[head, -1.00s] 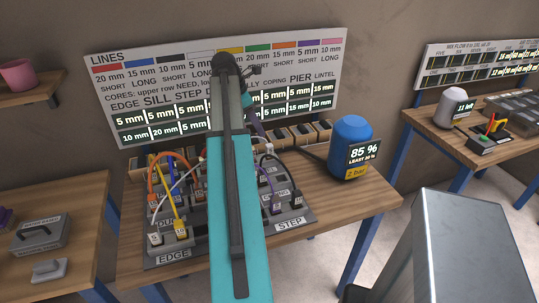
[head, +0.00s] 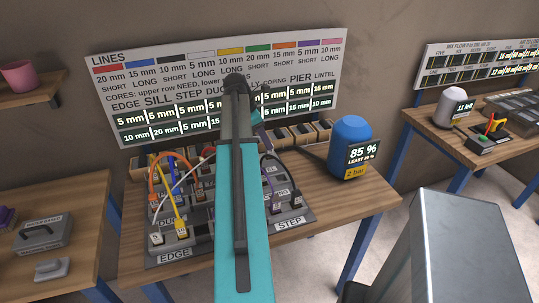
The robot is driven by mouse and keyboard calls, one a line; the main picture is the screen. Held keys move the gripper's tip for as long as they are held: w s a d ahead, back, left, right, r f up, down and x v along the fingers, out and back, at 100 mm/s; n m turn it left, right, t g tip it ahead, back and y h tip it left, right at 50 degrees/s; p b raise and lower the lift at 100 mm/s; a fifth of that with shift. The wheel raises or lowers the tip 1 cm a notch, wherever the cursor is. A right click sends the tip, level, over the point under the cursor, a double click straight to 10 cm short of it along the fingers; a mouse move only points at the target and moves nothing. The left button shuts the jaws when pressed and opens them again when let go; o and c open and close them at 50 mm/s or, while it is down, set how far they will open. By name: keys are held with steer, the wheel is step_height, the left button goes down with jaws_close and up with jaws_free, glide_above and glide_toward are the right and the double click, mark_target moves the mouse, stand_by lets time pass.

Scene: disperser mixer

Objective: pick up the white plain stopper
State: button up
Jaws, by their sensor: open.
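I cannot clearly make out the white plain stopper; it may be hidden behind my arm or too small to tell. My teal arm rises through the middle of the head view, bends at a dark joint and comes down behind itself. My gripper (head: 264,142) shows as a small dark piece just right of the arm, above the back of the block rows. It is open, and I see nothing held in it. My arm covers the middle of the blocks, between the EDGE plate (head: 174,254) and the STEP plate (head: 291,226).
Orange, blue, yellow and white cables (head: 158,180) loop over the left blocks. Open boxes (head: 303,133) line the table's back, below the LINES board (head: 130,82). A blue tank (head: 351,140) with a display stands at the right. The table's right front (head: 350,200) is clear.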

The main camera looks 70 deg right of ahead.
steer(key=shift+f, duration=0.15)
steer(key=shift+p+x, duration=0.9)
steer(key=shift+x, duration=1.55)
steer(key=shift+d, duration=0.1)
jaws_close()
steer(key=shift+r+b, duration=1.05)
steer(key=shift+r, duration=4)
